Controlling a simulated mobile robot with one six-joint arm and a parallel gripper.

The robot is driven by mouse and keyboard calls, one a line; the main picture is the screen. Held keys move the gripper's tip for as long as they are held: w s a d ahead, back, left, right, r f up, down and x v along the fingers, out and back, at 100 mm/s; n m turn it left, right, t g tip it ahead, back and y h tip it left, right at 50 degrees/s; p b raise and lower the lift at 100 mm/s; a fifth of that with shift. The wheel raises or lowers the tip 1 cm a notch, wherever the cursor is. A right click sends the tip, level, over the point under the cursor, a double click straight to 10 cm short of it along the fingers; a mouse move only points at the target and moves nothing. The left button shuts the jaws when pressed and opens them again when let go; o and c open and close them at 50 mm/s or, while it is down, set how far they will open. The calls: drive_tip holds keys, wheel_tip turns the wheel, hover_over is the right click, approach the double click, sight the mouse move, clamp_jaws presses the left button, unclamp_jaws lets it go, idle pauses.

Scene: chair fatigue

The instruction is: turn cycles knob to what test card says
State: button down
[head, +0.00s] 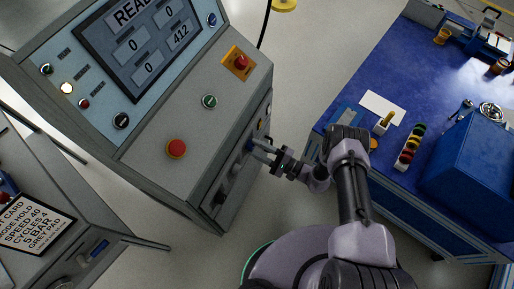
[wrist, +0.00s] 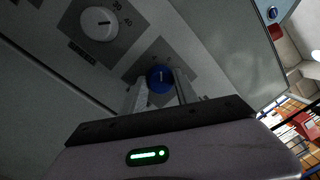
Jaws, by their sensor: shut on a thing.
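My gripper (head: 258,149) is at the front face of the grey console. In the wrist view my gripper (wrist: 161,90) is shut on a blue knob (wrist: 160,76), one finger on each side. The knob has a pale pointer line, roughly upright in the picture. Its label and scale marks are mostly hidden or too dark to read.
The console carries a screen (head: 145,42) and a red button (head: 176,149). A blue workbench (head: 405,65) stands at the right, with bare floor between.

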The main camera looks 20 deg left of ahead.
drive_tip(key=shift+n, duration=1.3)
drive_tip(key=c, duration=0.9)
unclamp_jaws()
drive_tip(key=shift+c, duration=0.2)
drive_tip(key=p+v, duration=0.2)
drive_tip(key=v, duration=1.5)
drive_tip(key=shift+d, duration=0.2)
drive_tip(key=shift+w, duration=0.15)
